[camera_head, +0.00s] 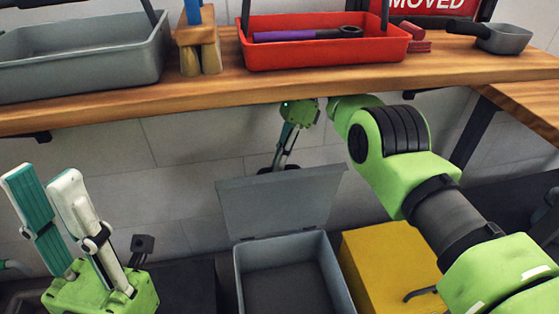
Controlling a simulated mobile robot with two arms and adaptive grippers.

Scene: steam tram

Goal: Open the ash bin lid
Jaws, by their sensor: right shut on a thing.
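The ash bin (240,270) is a grey open-topped box on the floor below the bench, and its inside shows and looks empty. Its grey lid (280,205) stands raised at the back of the bin, tilted up towards the wall. My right gripper (280,164) points down at the lid's far top edge, with its fingers close together on a small dark part there, seemingly the lid's handle; the exact contact is partly hidden behind the lid. My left gripper (40,180) is at the lower left, fingers up, apart and empty, away from the bin.
A yellow box (385,262) stands right of the bin, under my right arm. The wooden bench (220,88) runs above, bearing a grey tray (80,65), a red toolbox (325,52), a wooden-based brush (197,45) and a grey scoop (503,39).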

